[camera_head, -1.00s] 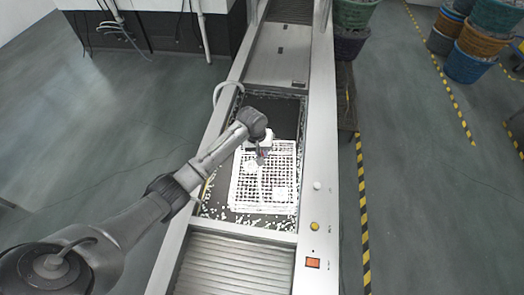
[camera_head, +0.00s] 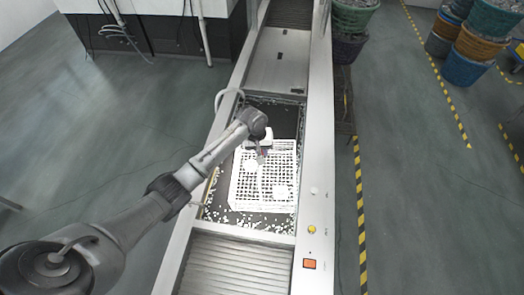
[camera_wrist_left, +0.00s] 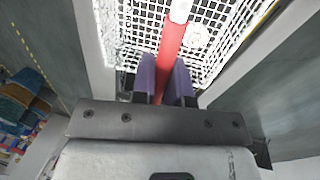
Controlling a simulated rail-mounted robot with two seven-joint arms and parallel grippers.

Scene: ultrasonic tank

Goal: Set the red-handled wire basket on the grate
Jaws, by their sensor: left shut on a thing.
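The white wire basket (camera_head: 247,190) is in the dark tank (camera_head: 285,118) in the head view, with a few pale round pieces inside it. Its red handle (camera_wrist_left: 170,45) runs upright between the purple fingers in the left wrist view. My left gripper (camera_head: 262,156) is shut on this handle, above the basket. I cannot tell whether the basket floor touches anything below. A ribbed metal grate (camera_head: 235,265) lies at the near end of the tank; another dark ribbed surface (camera_head: 290,12) shows at the far end. My right gripper is not in view.
Foamy white bits lie around the basket in the tank. Metal rails (camera_head: 317,170) border the tank, with buttons and an orange switch (camera_head: 309,263) on the right one. Stacked coloured tubs (camera_head: 352,17) stand at the right back.

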